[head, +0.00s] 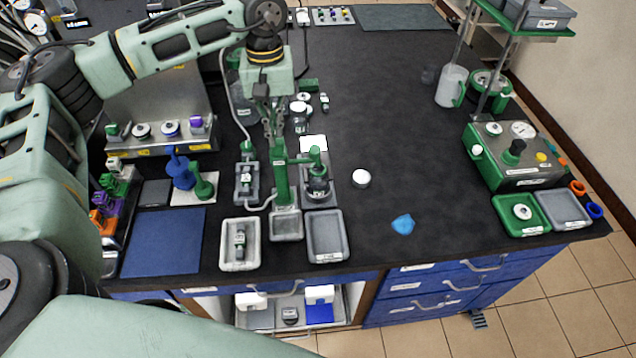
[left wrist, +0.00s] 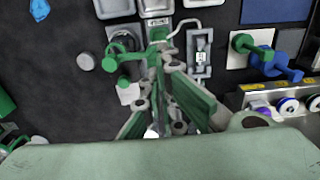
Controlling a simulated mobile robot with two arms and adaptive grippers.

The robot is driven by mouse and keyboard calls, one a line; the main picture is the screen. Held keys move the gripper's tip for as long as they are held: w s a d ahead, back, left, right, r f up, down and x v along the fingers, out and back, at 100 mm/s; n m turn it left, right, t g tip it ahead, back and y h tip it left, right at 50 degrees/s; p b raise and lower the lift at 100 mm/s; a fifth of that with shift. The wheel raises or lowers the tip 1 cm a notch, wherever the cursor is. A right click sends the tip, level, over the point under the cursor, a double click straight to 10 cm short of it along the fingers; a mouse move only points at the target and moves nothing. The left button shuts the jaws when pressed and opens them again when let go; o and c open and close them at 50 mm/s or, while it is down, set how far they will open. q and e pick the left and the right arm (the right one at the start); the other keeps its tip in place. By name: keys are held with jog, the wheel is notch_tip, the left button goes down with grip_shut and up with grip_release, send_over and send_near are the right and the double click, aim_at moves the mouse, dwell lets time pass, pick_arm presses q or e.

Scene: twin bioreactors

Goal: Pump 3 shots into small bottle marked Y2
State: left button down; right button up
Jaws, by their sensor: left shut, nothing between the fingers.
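My left gripper (head: 275,128) is shut and empty, pointing down at the top of a green post (head: 281,185) in the middle of the bench; touching cannot be told. It also shows in the left wrist view (left wrist: 166,75). Right of the post is a green pump head (head: 316,158) on a vessel in a grey holder. Left of the post, a small bottle (head: 246,178) stands in a grey holder with a tube nearby. Another small bottle (head: 240,243) lies in a white tray (head: 226,264). The Y2 mark cannot be read. My right gripper is not in view.
A grey tray (head: 343,256) and a small grey tray (head: 286,233) sit at the front edge. A white cap (head: 361,178) and a blue piece (head: 403,224) lie on clear black bench. Blue and green stoppers (head: 181,168) stand left.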

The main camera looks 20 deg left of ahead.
pick_arm(q)
jog(key=shift+f+b, duration=1.3)
jog(key=shift+f, duration=0.5)
jog(key=shift+r, duration=0.1)
jog(key=shift+r+p, duration=1.3)
jog(key=shift+r, duration=0.65)
jog(key=shift+f, duration=0.15)
